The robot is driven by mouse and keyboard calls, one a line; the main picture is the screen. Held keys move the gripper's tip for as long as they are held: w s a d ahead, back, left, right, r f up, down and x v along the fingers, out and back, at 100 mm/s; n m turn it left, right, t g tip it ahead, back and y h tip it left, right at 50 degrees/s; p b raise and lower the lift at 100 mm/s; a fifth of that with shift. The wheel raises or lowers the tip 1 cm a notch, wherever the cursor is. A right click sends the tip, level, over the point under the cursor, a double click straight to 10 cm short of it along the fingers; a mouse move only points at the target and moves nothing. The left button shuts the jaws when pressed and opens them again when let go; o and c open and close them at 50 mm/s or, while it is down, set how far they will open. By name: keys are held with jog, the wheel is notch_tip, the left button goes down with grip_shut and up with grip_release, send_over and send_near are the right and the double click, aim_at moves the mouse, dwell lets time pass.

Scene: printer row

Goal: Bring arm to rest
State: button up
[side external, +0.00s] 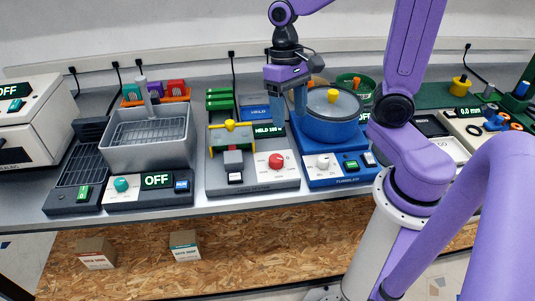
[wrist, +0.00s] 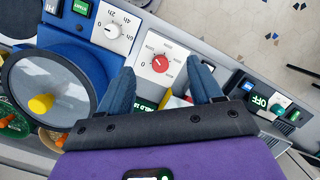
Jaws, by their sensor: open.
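My gripper (side external: 289,108) hangs from my purple arm, fingers pointing down, above the back of the grey tester (side external: 253,181) and beside the blue tumbler drum (side external: 330,128). Its two blue fingers stand apart; in the wrist view my gripper (wrist: 160,75) shows nothing held between them. The tester's red knob (wrist: 160,63) shows beyond the gap. The fingers hide part of the tester's display and yellow-and-green clamp in the wrist view. I cannot tell how high the fingertips are above the bench.
The tumbler's clear lid with yellow knob (wrist: 41,104) is close to my left finger in the wrist view. A grey bath with a wire basket (side external: 148,138) stands left, and a white oven (side external: 32,120) at far left. Two small boxes (side external: 185,246) sit on the lower shelf.

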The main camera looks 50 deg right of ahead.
jog(key=s+a+n+t, duration=0.2)
jog(key=s+n, duration=1.1)
jog(key=n, duration=0.1)
jog(key=shift+s+a+f+h, duration=0.3)
jog(key=shift+a+f+h, duration=0.05)
jog(key=shift+f+h, duration=0.05)
jog(key=shift+o, duration=0.2)
dwell(4.8)
